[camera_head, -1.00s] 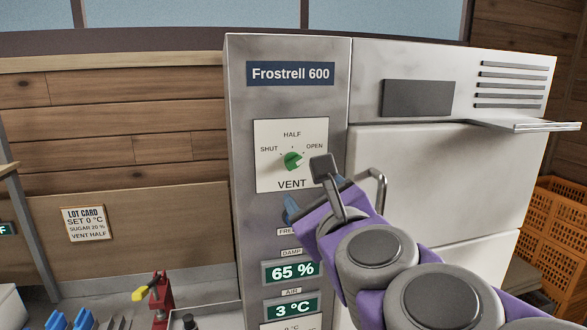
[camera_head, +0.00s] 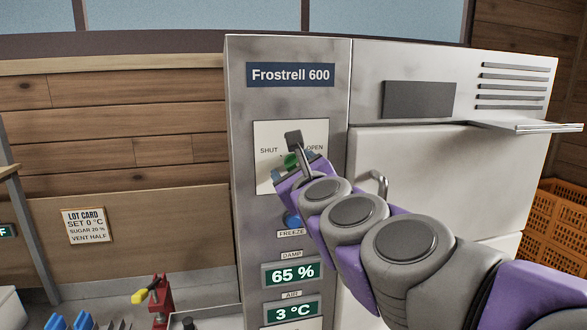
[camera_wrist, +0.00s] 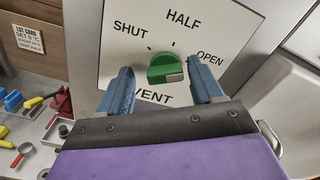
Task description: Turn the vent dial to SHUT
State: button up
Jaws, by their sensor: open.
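The vent dial (camera_wrist: 166,66) is a green knob on a white plate (camera_wrist: 110,48) marked SHUT at left, HALF at top and OPEN at right. A pale patch shows at the knob's right end; which mark it points to is hard to tell. In the head view the dial (camera_head: 291,160) is partly hidden behind my gripper (camera_head: 297,165). In the wrist view my gripper (camera_wrist: 163,75) is open, with one blue finger left of the knob and the other right of it. Both fingers look apart from the knob.
A blue FREEZE knob (camera_head: 292,221) sits below the plate, above displays reading 65 % and 3 °C. A handle (camera_head: 380,184) and a shelf (camera_head: 535,127) stick out at right. A lot card (camera_head: 85,225) reads VENT HALF. A red-and-yellow tool (camera_head: 157,298) stands lower left.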

jog(key=shift+w+d, duration=0.15)
jog(key=shift+d, duration=0.25)
jog(key=shift+a, duration=0.15)
jog(key=c, duration=1.1)
